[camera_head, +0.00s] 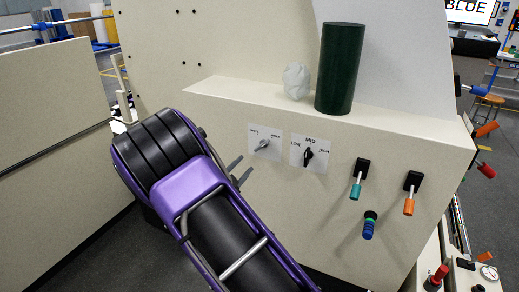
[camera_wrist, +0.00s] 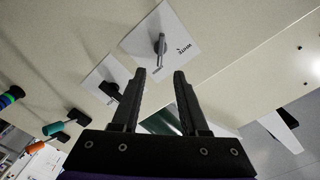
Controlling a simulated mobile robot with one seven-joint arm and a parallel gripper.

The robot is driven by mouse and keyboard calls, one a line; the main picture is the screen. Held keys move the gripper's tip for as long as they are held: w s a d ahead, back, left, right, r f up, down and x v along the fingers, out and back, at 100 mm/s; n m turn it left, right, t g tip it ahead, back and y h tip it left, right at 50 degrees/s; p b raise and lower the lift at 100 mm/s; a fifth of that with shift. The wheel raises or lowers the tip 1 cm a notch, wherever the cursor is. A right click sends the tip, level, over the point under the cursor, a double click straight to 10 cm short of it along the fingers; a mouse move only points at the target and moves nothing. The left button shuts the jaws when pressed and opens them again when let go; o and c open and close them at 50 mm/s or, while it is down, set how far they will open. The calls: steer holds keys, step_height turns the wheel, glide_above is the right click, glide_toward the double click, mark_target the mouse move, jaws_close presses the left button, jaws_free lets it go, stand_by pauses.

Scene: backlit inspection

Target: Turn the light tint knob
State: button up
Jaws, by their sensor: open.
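The light tint knob (camera_head: 262,145) is a small grey lever knob on a white labelled plate on the cream panel front; I take it to be the left of two plates. In the wrist view the knob (camera_wrist: 160,44) lies just beyond the fingertips, roughly in line with the gap between them. My gripper (camera_head: 241,170) is open and empty, its two dark fingers a little below and left of the knob in the head view. In the wrist view my gripper (camera_wrist: 155,73) frames the lower tip of the knob; contact cannot be told.
A black selector knob (camera_head: 308,154) sits on the plate just right. Further right are levers with teal (camera_head: 356,190) and orange (camera_head: 409,206) handles and a blue-green knob (camera_head: 369,226). A dark green cylinder (camera_head: 340,68) and pale faceted lump (camera_head: 297,81) stand on the ledge above.

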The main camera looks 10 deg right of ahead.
mark_target(260, 148)
steer(key=x, duration=1.2)
steer(key=shift+w+b, duration=0.1)
steer(key=shift+b, duration=0.2)
jaws_close()
